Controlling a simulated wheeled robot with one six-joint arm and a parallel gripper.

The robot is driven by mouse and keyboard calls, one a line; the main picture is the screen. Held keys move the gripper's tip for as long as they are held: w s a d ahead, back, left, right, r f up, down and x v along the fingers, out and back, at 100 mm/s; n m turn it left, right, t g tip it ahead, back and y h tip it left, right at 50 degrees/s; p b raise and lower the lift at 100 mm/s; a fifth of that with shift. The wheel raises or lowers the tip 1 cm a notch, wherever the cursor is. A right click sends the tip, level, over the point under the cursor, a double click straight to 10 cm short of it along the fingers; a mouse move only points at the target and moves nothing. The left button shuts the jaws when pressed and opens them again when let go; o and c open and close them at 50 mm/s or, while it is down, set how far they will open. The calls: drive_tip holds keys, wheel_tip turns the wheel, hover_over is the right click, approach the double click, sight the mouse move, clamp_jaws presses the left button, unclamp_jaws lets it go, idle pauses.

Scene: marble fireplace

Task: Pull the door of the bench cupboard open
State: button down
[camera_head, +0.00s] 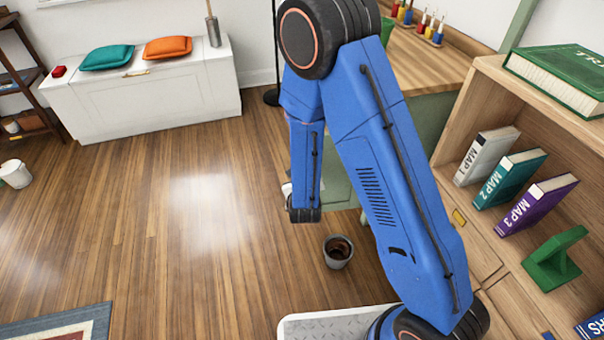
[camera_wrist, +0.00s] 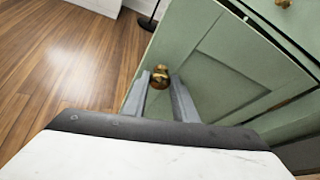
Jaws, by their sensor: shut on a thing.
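The bench cupboard's door (camera_wrist: 215,75) is a sage-green panel in the wrist view. A dark gap runs along its upper right edge, and it appears to stand ajar, at an angle to the bench front. Its round brass knob (camera_wrist: 160,80) sits between the two grey fingers of my gripper (camera_wrist: 163,76), which is shut on it. In the head view, part of the green door (camera_head: 340,183) shows behind my blue arm. The wooden-topped bench (camera_head: 432,62) stands at the upper right. My arm hides most of the gripper and the knob there.
A grey bucket (camera_head: 338,251) stands on the floor below the door. An open shelf (camera_head: 490,95) with books is at the right. A white chest (camera_head: 150,100) with cushions stands at the back left. The wooden floor between is clear.

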drive_tip(key=shift+s, duration=0.1)
idle(0.4)
drive_tip(key=c, duration=1.4)
unclamp_jaws()
drive_tip(key=shift+c, duration=0.2)
